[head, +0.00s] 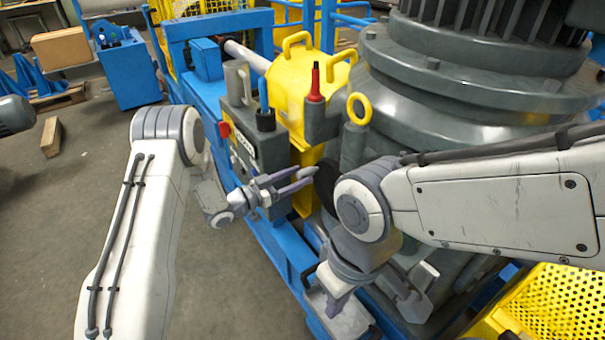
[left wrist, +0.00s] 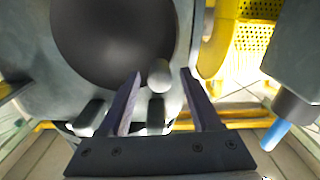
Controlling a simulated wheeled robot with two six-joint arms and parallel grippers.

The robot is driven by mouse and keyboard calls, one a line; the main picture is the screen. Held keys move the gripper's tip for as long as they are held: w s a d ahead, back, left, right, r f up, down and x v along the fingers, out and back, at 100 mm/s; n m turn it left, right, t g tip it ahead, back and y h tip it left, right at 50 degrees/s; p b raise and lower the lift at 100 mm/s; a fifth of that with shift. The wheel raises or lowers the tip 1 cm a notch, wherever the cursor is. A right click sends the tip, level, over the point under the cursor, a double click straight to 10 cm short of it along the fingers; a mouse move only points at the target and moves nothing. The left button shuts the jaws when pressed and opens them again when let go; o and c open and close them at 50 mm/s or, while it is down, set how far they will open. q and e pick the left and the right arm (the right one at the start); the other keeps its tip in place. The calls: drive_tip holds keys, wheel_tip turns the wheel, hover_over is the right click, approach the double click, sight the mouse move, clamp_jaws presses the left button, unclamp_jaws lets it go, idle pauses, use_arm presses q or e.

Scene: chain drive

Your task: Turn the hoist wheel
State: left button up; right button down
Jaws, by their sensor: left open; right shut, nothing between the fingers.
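The hoist wheel (head: 326,188) is a dark round disc on the side of the grey machine, partly hidden by my right arm in the head view. It also shows in the left wrist view as a large dark disc (left wrist: 110,40), with a small grey knob (left wrist: 158,76) near its lower right edge. My left gripper (head: 307,177) is open in front of the wheel. In the left wrist view, the knob appears between its fingertips (left wrist: 161,73); I cannot tell whether they touch it. My right gripper (head: 338,303) is shut and empty, low in front of the machine.
A yellow ring bolt (head: 359,108) is near my right arm. A yellow perforated crate (head: 550,305) is at lower right. The floor at left is mostly clear.

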use_arm(q)
drive_tip(key=shift+x, duration=0.95)
clamp_jaws()
idle(0.8)
